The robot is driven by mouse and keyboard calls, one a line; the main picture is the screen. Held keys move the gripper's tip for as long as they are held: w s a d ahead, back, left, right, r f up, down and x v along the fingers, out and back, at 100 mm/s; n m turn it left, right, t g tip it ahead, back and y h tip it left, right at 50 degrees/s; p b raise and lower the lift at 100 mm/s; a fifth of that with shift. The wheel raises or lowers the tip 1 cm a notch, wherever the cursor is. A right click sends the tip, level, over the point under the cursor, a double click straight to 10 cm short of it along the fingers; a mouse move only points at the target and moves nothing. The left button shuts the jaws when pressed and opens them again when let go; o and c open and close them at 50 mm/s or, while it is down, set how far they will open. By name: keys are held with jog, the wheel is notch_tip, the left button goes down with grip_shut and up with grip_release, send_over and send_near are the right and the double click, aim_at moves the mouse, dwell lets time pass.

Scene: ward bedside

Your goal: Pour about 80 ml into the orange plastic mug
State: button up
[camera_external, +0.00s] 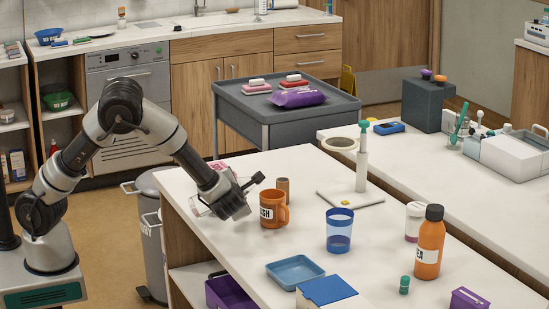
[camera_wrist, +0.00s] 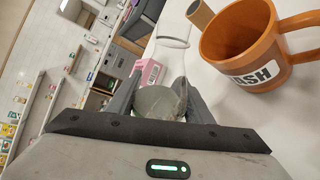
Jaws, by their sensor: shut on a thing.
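The orange plastic mug (camera_external: 268,218) stands upright on the white table, with a white label on its side. In the wrist view the mug (camera_wrist: 248,50) is at the upper right, its handle to the right; I see no liquid in it. My gripper (camera_external: 238,200) is low beside the mug, on its left in the external view. In the wrist view my gripper (camera_wrist: 158,103) is shut on a clear glass vessel (camera_wrist: 172,48), which is apart from the mug. Its contents are hard to make out. In the external view the arm partly hides the vessel (camera_external: 202,208).
A brown cylinder (camera_external: 283,184) stands just behind the mug. A pink box (camera_wrist: 151,72) is behind the vessel. A blue tumbler (camera_external: 340,232), a blue tray (camera_external: 295,272), an orange bottle (camera_external: 429,252) and a white stand (camera_external: 350,199) are to the right. Bare tabletop lies in front of the mug.

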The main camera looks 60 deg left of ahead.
jog(key=shift+r+p, duration=0.3)
jog(key=shift+p, duration=0.1)
jog(key=shift+s+a+r+m+g+y+p, duration=0.1)
jog(key=shift+s+r+m+g+y+p, duration=0.2)
jog(key=shift+m, duration=0.4)
jog(key=r+p, duration=0.1)
jog(key=p, duration=0.4)
jog(key=shift+w+m, duration=0.35)
jog(key=shift+m, duration=0.05)
jog(key=shift+g+p, duration=0.3)
jog(key=shift+r+m+y+p, duration=0.3)
jog(key=shift+r+m+p, duration=0.15)
jog(key=shift+p, duration=1.15)
jog(key=shift+s+a+r+m+p, duration=0.1)
jog(key=shift+s+m+p, duration=0.2)
jog(key=shift+p, duration=0.35)
jog(key=shift+s+r+m+g+p, duration=0.15)
jog(key=shift+r+m+g+p, duration=0.15)
jog(key=shift+p, duration=0.6)
